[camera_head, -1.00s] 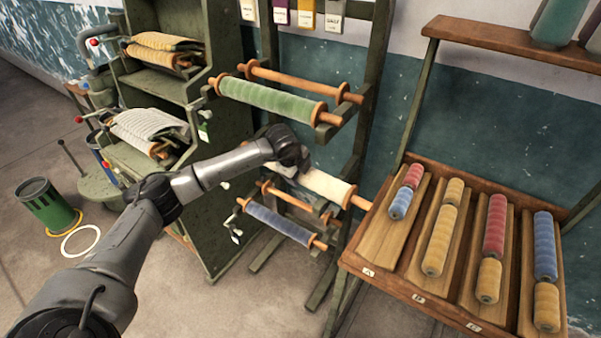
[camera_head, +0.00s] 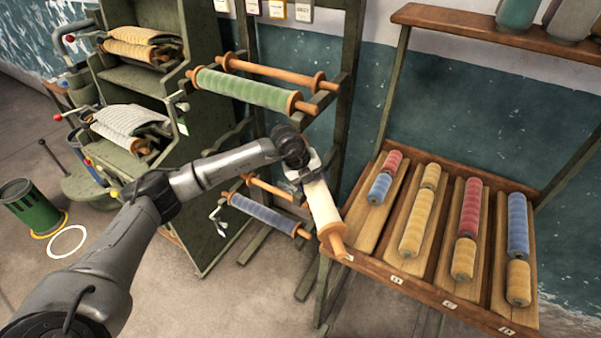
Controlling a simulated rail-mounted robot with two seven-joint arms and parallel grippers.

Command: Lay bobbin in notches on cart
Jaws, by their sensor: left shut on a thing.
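My left gripper (camera_head: 309,172) is shut on a cream bobbin (camera_head: 323,206) with orange-brown wooden ends. It grips near the far end. The near end (camera_head: 332,239) points toward me and down, in front of the dark green rack and by the left edge of the sloped tray. The rack (camera_head: 346,88) bears a green bobbin (camera_head: 245,88) on its upper arms and a blue bobbin (camera_head: 264,215) on its lower arms. I cannot identify the cart or its notches for certain. My right gripper is not in view.
The wooden tray (camera_head: 387,264) at right holds boards with small red, blue and yellow spools. A green cabinet (camera_head: 205,205) with cloth-covered rollers stands left, and a green bin (camera_head: 33,207) is on the floor. Bare floor lies in front.

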